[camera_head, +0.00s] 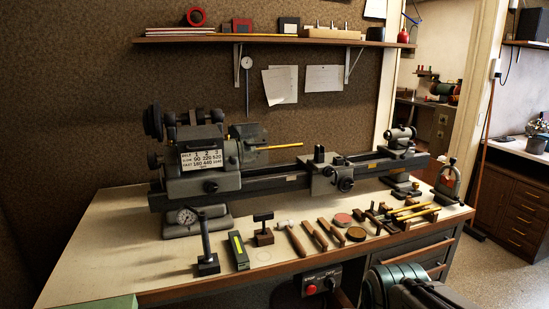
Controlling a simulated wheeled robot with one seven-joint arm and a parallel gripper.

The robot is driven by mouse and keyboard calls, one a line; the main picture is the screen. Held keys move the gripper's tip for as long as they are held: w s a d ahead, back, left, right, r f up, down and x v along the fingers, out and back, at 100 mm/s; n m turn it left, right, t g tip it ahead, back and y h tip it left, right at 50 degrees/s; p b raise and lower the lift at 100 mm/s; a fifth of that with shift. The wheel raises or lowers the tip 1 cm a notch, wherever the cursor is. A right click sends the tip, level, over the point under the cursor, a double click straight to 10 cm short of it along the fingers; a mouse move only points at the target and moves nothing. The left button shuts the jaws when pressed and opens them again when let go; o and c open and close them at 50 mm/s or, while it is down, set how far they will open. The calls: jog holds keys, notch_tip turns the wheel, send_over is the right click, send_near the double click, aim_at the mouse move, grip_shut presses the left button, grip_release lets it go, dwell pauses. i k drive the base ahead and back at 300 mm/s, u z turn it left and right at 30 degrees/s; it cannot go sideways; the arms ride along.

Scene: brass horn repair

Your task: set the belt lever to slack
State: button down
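A grey lathe (290,182) stands along the bench. Its headstock (203,160) is at the left end and carries a white speed plate (202,158) headed "BELT", with slow and fast rows. Dark stepped pulleys (154,121) show at the upper left of the headstock. My gripper is not in view.
A shelf (270,40) hangs above. A dark green-ringed shape fills the bottom right. The bench's front left is mostly clear.

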aim_at(158, 166)
jog(key=u, duration=0.25)
jog(key=i, duration=0.35)
jog(key=u, duration=0.85)
jog(key=i, duration=0.85)
jog(key=u, duration=0.1)
